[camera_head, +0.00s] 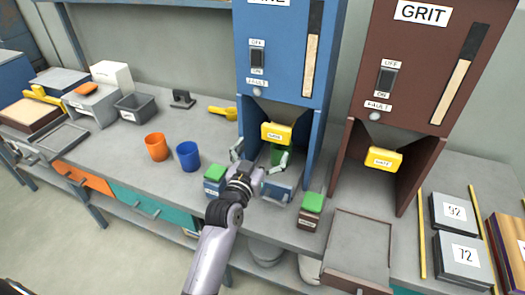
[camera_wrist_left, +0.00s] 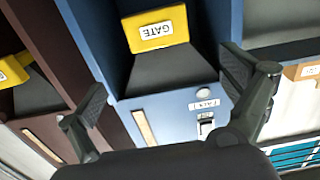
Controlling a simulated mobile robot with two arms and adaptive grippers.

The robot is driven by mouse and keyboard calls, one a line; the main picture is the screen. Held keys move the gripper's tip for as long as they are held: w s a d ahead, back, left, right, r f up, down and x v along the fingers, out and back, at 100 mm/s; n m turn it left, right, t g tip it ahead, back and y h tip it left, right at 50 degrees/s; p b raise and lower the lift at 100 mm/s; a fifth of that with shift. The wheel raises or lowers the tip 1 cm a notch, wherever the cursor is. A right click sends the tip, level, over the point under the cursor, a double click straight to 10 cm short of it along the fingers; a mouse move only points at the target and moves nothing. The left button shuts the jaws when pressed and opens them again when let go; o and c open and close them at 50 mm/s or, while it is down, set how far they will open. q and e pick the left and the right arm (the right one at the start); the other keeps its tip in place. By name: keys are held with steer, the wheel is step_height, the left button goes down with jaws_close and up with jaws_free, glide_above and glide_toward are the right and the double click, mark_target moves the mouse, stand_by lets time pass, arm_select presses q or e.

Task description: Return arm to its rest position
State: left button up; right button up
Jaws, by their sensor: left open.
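My left arm (camera_head: 212,250) reaches up from the bottom of the head view to the front of the blue machine (camera_head: 285,55). My left gripper (camera_head: 260,157) is open, its fingers spread in front of the blue machine's bay, below the yellow gate (camera_head: 277,133). In the left wrist view the open gripper (camera_wrist_left: 166,72) holds nothing between its fingers, and the yellow gate (camera_wrist_left: 155,32) is beyond them. A green object (camera_head: 279,156) shows partly in the bay behind the fingers; I cannot tell whether they touch it. My right gripper is not in view.
A brown GRIT machine (camera_head: 410,60) stands right of the blue one. Green-topped boxes (camera_head: 312,203) and a tray (camera_head: 358,250) are near the front edge. Orange (camera_head: 156,147) and blue (camera_head: 188,156) cups stand left. Dark weight plates (camera_head: 461,258) lie right.

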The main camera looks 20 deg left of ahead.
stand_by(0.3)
arm_select(q)
steer(key=s+d+f+m+g+h, duration=0.1)
steer(key=s+d+f+m+g, duration=0.1)
steer(key=s+f+g, duration=0.8)
steer(key=s+a+f+g+y, duration=0.1)
steer(key=s+f+g, duration=0.15)
steer(key=s, duration=1.05)
steer(key=s+a+f+g, duration=0.15)
steer(key=s+f, duration=0.25)
steer(key=s, duration=0.8)
step_height(320, 180, down, 27)
steer(key=s+g, duration=0.2)
steer(key=s+a+f+g, duration=0.1)
steer(key=s+a+f, duration=0.1)
steer(key=s+f, duration=1.3)
steer(key=shift+s+a+f+y, duration=0.2)
steer(key=shift+s+a+y, duration=0.15)
steer(key=shift+s, duration=0.35)
